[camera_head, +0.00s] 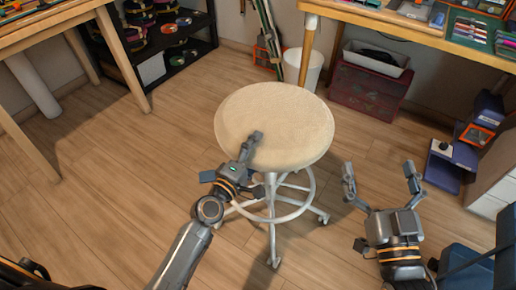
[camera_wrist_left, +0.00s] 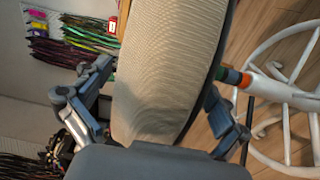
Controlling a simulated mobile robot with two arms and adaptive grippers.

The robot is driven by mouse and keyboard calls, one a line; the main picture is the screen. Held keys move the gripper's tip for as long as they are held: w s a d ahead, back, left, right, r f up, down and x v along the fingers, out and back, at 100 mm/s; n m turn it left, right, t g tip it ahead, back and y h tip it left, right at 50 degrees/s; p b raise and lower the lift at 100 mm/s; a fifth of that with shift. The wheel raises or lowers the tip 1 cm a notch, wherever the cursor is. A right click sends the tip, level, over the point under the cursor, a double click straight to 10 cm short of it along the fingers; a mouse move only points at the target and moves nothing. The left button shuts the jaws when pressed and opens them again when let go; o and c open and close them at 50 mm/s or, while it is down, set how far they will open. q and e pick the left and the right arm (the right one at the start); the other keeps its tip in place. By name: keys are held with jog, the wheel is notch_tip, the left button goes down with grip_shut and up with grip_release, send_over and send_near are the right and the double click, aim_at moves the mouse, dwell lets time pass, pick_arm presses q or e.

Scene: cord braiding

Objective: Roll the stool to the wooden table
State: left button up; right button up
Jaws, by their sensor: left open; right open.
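The stool (camera_head: 272,115) has a round beige padded seat and a white metal frame with a foot ring and casters; it stands upright on the floor. My left gripper (camera_head: 248,150) is open at the seat's near edge, one finger above the seat. In the left wrist view the seat (camera_wrist_left: 165,60) lies between the open fingers of that gripper (camera_wrist_left: 158,85); firm contact cannot be told. My right gripper (camera_head: 380,170) is open and empty, right of the stool. A wood-edged table (camera_head: 425,35) stands at the back right, and another wooden-legged table (camera_head: 45,22) at the upper left.
A black shelf (camera_head: 205,35) with spools stands at the back left. A white bin (camera_head: 311,70) and a dark red crate (camera_head: 365,98) sit under the right table. Blue boxes (camera_head: 450,165) and white drawers (camera_head: 495,195) are at right. The wooden floor (camera_head: 120,190) left of the stool is clear.

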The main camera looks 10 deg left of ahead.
pick_arm(q)
jog(key=shift+w, duration=0.15)
jog(key=shift+c, duration=0.2)
jog(key=c, duration=1.8)
